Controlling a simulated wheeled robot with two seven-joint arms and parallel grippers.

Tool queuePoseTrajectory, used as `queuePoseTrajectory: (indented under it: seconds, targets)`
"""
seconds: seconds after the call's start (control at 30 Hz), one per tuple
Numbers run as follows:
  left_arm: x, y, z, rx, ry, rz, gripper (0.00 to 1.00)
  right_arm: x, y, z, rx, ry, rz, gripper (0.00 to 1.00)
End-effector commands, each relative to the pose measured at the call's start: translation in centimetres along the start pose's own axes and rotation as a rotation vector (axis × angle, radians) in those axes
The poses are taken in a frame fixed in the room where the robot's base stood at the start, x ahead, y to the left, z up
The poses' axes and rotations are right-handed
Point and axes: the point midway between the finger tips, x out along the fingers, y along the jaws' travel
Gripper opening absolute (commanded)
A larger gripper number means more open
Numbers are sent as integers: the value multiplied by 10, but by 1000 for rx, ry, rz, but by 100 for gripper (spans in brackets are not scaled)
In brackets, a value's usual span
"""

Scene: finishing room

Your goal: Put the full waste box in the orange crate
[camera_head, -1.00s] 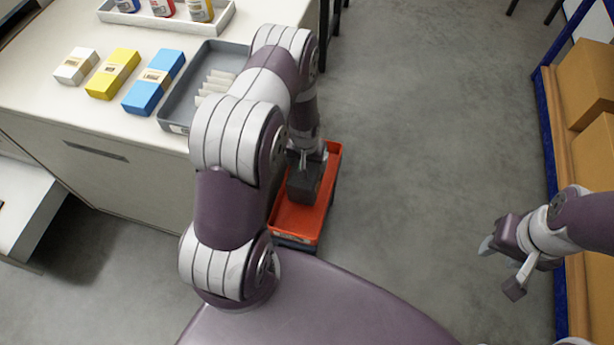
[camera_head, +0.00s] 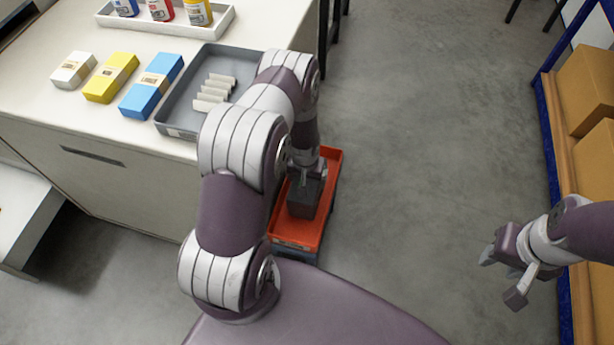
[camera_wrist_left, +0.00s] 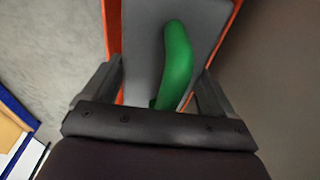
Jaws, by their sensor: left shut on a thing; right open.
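The waste box (camera_head: 303,200) is dark grey and shows in the head view within the outline of the orange crate (camera_head: 292,236). My left gripper (camera_head: 309,175) is shut on the box from above. I cannot tell whether the box rests on the crate's floor. In the left wrist view a grey surface (camera_wrist_left: 142,45) with a green curved piece (camera_wrist_left: 177,60) lies between my fingers, and the orange crate (camera_wrist_left: 113,25) shows along its sides. My arm hides the crate's left part in the head view. My right gripper (camera_head: 502,278) is open and empty at the right.
A white worktop (camera_head: 60,115) at the left holds a grey tray (camera_head: 177,115) with pale pieces, white, yellow and blue boxes (camera_head: 151,86), and bottles in a white tray. A blue-framed shelf (camera_head: 547,130) with cardboard boxes stands at the right. The floor between is clear.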

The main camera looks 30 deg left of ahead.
Motion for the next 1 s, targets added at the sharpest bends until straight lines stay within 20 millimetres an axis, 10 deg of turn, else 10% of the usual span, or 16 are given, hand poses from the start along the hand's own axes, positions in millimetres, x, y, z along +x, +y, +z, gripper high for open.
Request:
queuePoseTrajectory:
  seconds: [0.07,0.1,0.13,0.43,1.0]
  targets:
    - [0,0,-1,0,3,0,1,0,0,0,0,0,0,43]
    - [0,0,0,0,0,0,93,0,0,0,0,0,0,43]
    - [0,0,0,0,0,0,100,0,0,0,0,0,0,43]
    - [-11,0,-2,0,2,0,100,-9,0,-1,0,0,0,43]
    - [-133,1,-2,3,1,0,100,-39,0,-5,0,0,0,43]
